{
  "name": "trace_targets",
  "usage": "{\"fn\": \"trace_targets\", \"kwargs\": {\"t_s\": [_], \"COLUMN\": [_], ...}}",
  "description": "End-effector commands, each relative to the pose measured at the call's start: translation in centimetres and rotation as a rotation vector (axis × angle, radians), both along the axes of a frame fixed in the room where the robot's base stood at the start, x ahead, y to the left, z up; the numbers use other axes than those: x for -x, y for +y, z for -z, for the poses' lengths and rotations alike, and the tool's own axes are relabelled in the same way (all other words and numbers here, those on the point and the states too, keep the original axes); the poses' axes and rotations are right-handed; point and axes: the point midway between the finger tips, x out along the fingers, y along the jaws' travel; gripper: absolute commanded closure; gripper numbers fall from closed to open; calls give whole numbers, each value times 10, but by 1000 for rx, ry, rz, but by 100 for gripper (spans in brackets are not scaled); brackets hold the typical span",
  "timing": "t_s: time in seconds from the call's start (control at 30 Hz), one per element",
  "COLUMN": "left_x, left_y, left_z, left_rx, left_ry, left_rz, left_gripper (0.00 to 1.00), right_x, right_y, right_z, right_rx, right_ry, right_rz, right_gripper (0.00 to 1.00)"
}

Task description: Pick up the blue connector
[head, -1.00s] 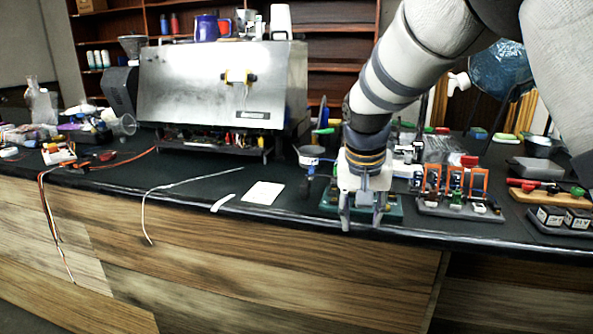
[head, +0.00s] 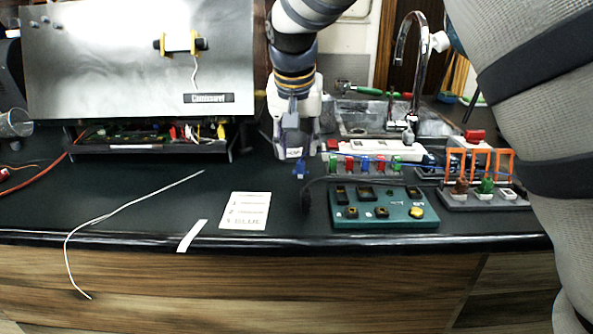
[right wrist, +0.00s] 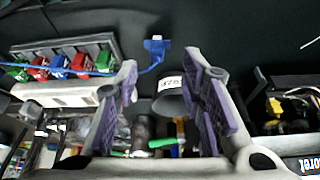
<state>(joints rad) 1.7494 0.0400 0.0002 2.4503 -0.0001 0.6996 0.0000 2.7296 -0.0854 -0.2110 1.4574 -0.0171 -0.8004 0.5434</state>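The small blue connector (head: 300,170) is on the black bench, left of the row of coloured connectors, just below my right gripper's fingertips. In the right wrist view the blue connector (right wrist: 157,44) lies beyond the fingertips, roughly centred between them, with a blue wire running left from it. My right gripper (head: 293,152) points down, and in the right wrist view its two purple-padded fingers (right wrist: 160,65) are spread with nothing held between them. Whether a fingertip touches the connector I cannot tell. My left gripper is out of view.
A green board (head: 383,212) with a yellow button is at the front right. A connector row (head: 372,168) and an orange-framed rack (head: 484,195) stand right. A printed card (head: 245,211), white strip (head: 192,236) and thin white wire (head: 135,205) lie left.

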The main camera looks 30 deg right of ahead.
Motion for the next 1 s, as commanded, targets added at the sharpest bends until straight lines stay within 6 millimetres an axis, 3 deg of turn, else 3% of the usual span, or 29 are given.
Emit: {"fn": "trace_targets", "kwargs": {"t_s": [0.23, 0.5, 0.67, 0.7, 1.0], "left_x": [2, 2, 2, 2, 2], "left_y": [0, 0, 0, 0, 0], "left_z": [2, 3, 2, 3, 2], "left_rx": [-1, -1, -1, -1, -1], "left_ry": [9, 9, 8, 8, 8], "left_rz": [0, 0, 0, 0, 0], "left_gripper": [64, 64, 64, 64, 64], "right_x": [-10, -13, -13, -13, -13], "right_y": [-14, -16, -15, -15, -15], "right_z": [42, 46, 46, 46, 45], "right_rx": [0, 0, 1, 1, 1], "right_ry": [3, -4, -3, -3, -3], "right_rz": [1, 0, 1, 1, 1], "right_gripper": [63, 63, 97, 100, 100]}}
